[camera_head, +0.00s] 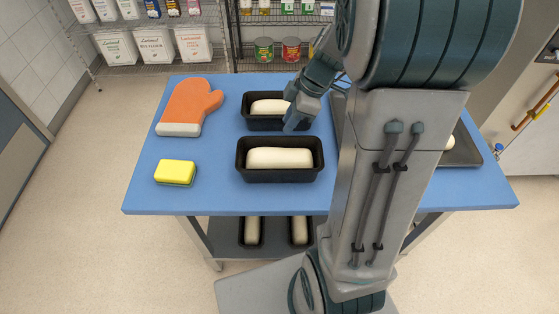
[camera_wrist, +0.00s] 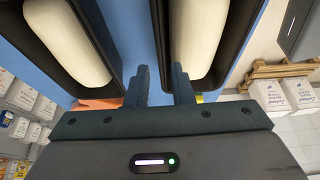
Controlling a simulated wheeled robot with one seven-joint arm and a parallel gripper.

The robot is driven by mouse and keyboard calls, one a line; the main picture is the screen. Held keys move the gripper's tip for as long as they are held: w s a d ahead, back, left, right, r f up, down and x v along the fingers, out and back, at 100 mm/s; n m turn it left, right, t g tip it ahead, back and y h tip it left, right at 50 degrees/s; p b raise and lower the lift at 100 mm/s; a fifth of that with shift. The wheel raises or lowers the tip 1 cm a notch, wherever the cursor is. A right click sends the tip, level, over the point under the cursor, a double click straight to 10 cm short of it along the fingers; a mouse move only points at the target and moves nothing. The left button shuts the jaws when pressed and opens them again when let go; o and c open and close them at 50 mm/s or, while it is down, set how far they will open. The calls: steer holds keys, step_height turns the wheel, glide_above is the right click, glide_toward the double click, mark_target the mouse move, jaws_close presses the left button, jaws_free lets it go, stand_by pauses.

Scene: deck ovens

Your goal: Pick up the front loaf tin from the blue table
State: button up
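The front loaf tin (camera_head: 280,178) is black, holds pale dough, and stands upright on the blue table (camera_head: 150,200). A similar rear tin (camera_head: 256,123) with dough stands just behind it. My gripper (camera_head: 292,122) is at the gap between the tins, by the front tin's back edge. In the wrist view, the fingers (camera_wrist: 160,70) are apart with nothing seen held. One finger overlaps the near wall of the front tin (camera_wrist: 240,38); the other is over the gap beside the rear tin (camera_wrist: 103,38). I cannot tell whether they touch the tin.
An orange oven mitt (camera_head: 189,105) and a yellow sponge (camera_head: 175,172) lie on the table's left. A grey tray (camera_head: 466,150) is at the right, partly behind my arm. More tins (camera_head: 252,242) with dough sit on the lower shelf.

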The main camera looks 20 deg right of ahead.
mark_target(281, 137)
steer(key=x, duration=0.5)
steer(key=shift+p, duration=0.4)
steer(key=shift+d, duration=0.1)
jaws_close()
stand_by(0.9)
